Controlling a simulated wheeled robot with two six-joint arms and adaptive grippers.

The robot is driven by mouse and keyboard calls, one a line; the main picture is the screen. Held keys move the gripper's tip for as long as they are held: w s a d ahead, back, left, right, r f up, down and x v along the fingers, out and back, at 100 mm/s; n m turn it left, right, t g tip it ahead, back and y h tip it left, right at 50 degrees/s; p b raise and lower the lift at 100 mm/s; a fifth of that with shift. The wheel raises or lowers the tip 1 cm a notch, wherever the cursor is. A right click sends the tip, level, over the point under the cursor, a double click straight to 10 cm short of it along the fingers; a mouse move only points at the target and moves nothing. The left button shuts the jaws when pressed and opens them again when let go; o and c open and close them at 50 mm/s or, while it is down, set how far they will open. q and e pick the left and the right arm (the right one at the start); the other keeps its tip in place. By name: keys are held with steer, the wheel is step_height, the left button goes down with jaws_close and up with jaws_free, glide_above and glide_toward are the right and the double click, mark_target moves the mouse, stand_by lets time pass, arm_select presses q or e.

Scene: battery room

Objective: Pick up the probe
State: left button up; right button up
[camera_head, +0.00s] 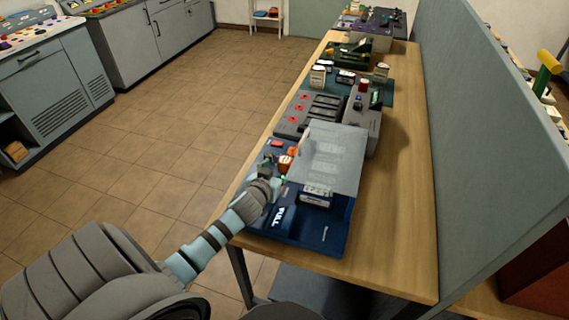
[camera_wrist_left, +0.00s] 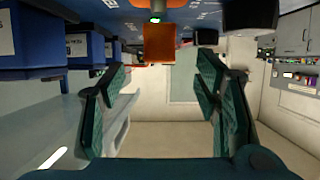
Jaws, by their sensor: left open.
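A small orange piece (camera_head: 285,163) stands at the left part of the blue panel on the bench, with a thin orange-red line rising beside it. It looks like the probe, but I cannot be sure. In the left wrist view an orange block (camera_wrist_left: 159,45) shows ahead, above the gap between the fingers, with a green light at its top. My left gripper (camera_head: 268,165) is at the panel's left edge, close to the orange piece. Its two dark green fingers (camera_wrist_left: 160,100) are apart with nothing between them. My right gripper is not in view.
The blue panel (camera_head: 330,236) carries a translucent grey cover (camera_head: 335,150) and a small labelled box (camera_head: 316,195). Grey units (camera_head: 362,125) stand behind it. A grey partition (camera_head: 490,130) runs along the bench's right side. Bare wood (camera_head: 400,200) lies between; the tiled floor (camera_head: 170,130) is open.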

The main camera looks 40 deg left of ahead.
mark_target(284, 161)
arm_select(q)
steer(key=x, duration=0.4)
steer(key=b+x, duration=0.1)
steer(key=x, duration=0.1)
steer(key=shift+w+a+r, duration=0.1)
steer(key=shift+w+r, duration=0.05)
steer(key=shift+w, duration=0.3)
steer(key=shift+w+a, duration=0.15)
steer(key=shift+w, duration=0.15)
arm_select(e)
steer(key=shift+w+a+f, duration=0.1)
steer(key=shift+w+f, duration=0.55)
arm_select(q)
jaws_close()
